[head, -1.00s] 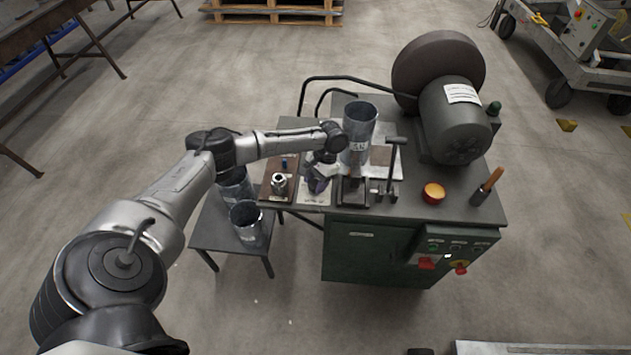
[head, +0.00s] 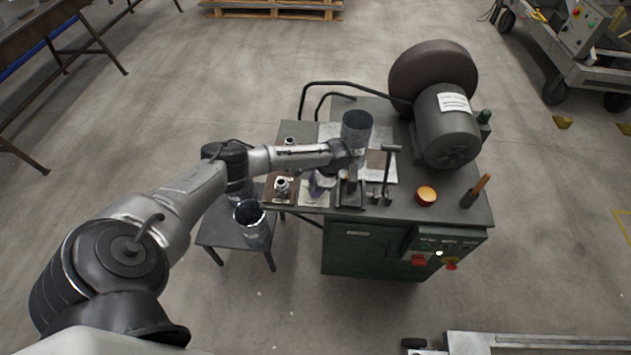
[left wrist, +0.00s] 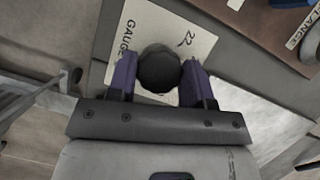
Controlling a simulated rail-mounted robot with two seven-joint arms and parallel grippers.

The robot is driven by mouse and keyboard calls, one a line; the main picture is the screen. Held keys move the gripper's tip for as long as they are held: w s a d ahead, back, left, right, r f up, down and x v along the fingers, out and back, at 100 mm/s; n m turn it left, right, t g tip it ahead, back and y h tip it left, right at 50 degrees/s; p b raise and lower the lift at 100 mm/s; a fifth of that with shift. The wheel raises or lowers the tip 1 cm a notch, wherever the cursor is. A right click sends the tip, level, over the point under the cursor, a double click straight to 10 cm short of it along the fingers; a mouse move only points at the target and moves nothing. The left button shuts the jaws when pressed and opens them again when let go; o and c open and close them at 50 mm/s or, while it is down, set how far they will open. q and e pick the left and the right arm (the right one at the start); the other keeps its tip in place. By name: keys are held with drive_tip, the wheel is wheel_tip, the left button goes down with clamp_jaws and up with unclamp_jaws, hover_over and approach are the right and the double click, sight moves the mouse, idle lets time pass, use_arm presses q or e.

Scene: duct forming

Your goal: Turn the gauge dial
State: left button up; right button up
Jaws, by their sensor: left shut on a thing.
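The gauge dial (left wrist: 160,72) is a dark round knob in the left wrist view. It stands on a pale card (left wrist: 192,42) printed with "GAUGE" and "22". My left gripper (left wrist: 160,82) has its two purple fingers on either side of the dial and is shut on it. In the head view the left gripper (head: 322,184) is low over the front left part of the bench, and the wrist hides the dial. The card's front part (head: 314,200) shows below the gripper. My right gripper is not in view.
A sheet-metal cylinder (head: 357,132) stands just behind the wrist. A T-handled lever (head: 388,172) and an orange-topped button (head: 426,195) are to the right. A motor with a large wheel (head: 445,125) fills the back right. Two cylinders stand on a low side table (head: 217,230).

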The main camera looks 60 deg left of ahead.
use_arm(q)
drive_tip(key=shift+r+m+p, duration=0.1)
drive_tip(key=shift+m+p, duration=0.25)
drive_tip(key=shift+m, duration=0.15)
drive_tip(key=shift+y, duration=0.3)
drive_tip(key=o, duration=0.9)
drive_tip(key=p+v, duration=0.2)
drive_tip(key=v, duration=1.1)
drive_tip(key=shift+r, duration=0.4)
drive_tip(key=shift+d, duration=0.1)
